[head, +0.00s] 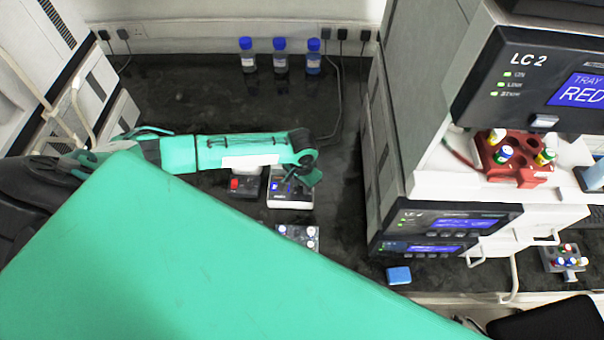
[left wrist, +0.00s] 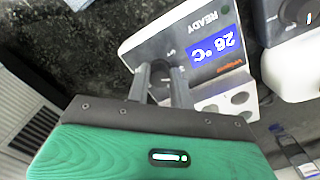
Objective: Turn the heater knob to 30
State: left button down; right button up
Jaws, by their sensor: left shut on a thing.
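The heater (head: 290,200) is a small white device with a blue display, on the dark bench beneath my left gripper (head: 308,180) in the head view. In the left wrist view the heater (left wrist: 212,28) shows upside down, with the word READY and a display (left wrist: 213,55) that appears to read 28 °C. Several round wells show beside the display. My left gripper (left wrist: 166,84) has its fingers close together at the heater's face, shut on the knob. The knob itself is mostly hidden between the fingers. My right gripper is in neither view.
A dark device with a red top (head: 243,184) stands just left of the heater. A small vial rack (head: 300,236) sits in front. Three blue-capped bottles (head: 280,56) stand at the back. The tall LC instrument stack (head: 390,130) bounds the right side. My green arm link fills the foreground.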

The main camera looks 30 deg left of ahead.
pick_arm(q)
jog(key=shift+m, duration=0.4)
jog(key=c, duration=1.2)
grip_release()
jog(key=shift+c, duration=0.2)
jog(key=shift+r, duration=0.1)
notch_tip(320, 180, up, 14)
jog(key=b, duration=0.2)
jog(key=shift+b, duration=0.35)
